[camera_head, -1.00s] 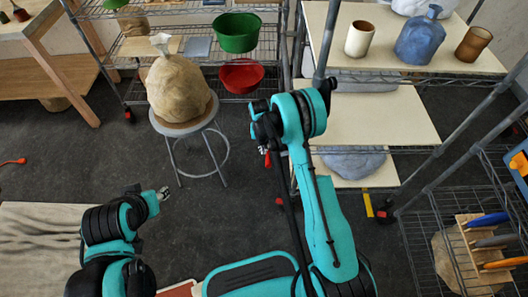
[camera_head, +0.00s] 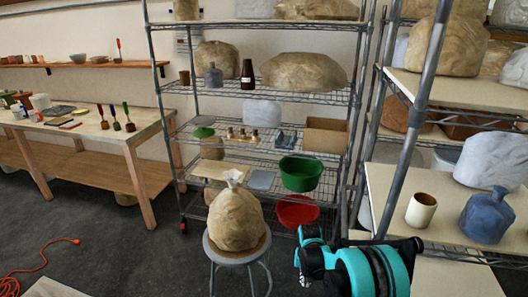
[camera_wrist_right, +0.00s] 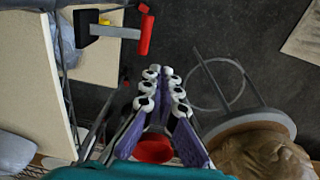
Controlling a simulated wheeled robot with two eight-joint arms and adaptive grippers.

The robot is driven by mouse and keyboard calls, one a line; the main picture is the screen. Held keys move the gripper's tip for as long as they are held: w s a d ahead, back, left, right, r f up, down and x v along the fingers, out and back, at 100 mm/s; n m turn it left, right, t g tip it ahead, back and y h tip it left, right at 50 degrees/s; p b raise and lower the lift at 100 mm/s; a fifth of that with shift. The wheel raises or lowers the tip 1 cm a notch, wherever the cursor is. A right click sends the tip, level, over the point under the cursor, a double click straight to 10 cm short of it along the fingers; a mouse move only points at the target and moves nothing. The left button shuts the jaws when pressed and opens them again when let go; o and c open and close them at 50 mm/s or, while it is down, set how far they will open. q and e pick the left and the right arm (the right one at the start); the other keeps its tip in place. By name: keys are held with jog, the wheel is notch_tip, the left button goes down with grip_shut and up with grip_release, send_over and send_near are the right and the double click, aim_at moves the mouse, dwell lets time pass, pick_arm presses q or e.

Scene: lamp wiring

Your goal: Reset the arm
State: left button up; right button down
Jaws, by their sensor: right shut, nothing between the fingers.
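My right arm (camera_head: 365,270) shows in the head view at the bottom, right of centre. It is teal and black and folded in front of the wire racks. In the right wrist view, the two fingers of my right gripper (camera_wrist_right: 162,78) are together with nothing between them. They are over the dark floor, left of the stool. In the head view the arm's own wrist hides most of this gripper. My left arm and left gripper are not in view.
A lumpy tan bag (camera_head: 236,218) sits on a round stool (camera_head: 222,254) left of my right arm. A red bowl (camera_head: 297,211) and a green bowl (camera_head: 301,175) are on the rack behind. A cup (camera_head: 421,210) and blue vase (camera_head: 486,215) stand on the right shelf.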

jog(key=s+r+n+t, duration=0.1)
jog(key=s+r+t, duration=0.1)
jog(key=s+r, duration=0.6)
jog(key=s+r+t, duration=0.1)
jog(key=s+r, duration=0.2)
jog(key=r, duration=0.8)
jog(key=s+d+r+n+t, duration=0.1)
jog(key=s+r+n+t, duration=0.1)
jog(key=s, duration=1.3)
jog(key=shift+s+r+t+y, duration=0.3)
jog(key=shift+r+t, duration=0.3)
jog(key=shift+t, duration=0.3)
